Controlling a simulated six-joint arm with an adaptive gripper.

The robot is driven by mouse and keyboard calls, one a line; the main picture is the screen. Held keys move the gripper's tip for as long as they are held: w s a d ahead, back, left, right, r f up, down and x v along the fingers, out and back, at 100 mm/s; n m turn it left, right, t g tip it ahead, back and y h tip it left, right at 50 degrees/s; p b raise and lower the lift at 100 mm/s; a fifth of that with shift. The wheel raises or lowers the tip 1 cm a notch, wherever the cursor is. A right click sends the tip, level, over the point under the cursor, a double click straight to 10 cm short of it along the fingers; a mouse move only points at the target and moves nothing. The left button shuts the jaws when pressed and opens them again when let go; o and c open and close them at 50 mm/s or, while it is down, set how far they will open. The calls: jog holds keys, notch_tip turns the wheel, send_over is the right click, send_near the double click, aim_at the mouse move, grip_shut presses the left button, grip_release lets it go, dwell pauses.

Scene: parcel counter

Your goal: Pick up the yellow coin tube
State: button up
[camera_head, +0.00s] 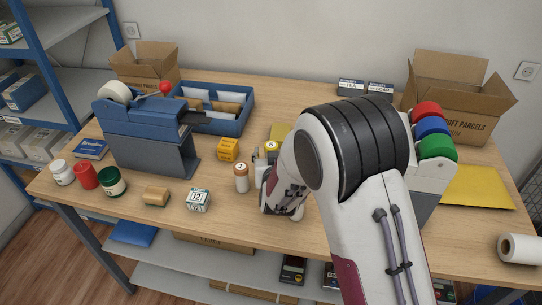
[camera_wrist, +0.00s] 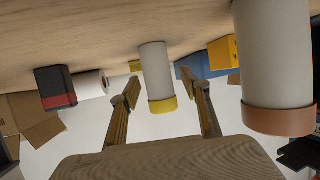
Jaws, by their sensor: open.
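The yellow coin tube (camera_wrist: 157,75) is a white cylinder with a yellow end cap. It shows upside down in the wrist view, upright on the counter, in line with the gap between my fingers. Its yellow-topped end (camera_head: 271,148) shows in the head view, beside my arm, with the lower part hidden. My gripper (camera_wrist: 155,88) is open, one finger on each side of the tube in the picture; I cannot tell if they touch it. In the head view my gripper (camera_head: 264,175) is mostly hidden by my arm.
A similar tube with a brown cap (camera_head: 241,178) stands close by; it is large at the right of the wrist view (camera_wrist: 275,60). A yellow box (camera_head: 228,149), a date cube (camera_head: 198,200) and a tape dispenser (camera_head: 150,140) stand to the left.

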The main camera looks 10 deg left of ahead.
grip_shut()
jog(key=shift+r, duration=0.2)
dwell(0.3)
jog(key=shift+r, duration=4.85)
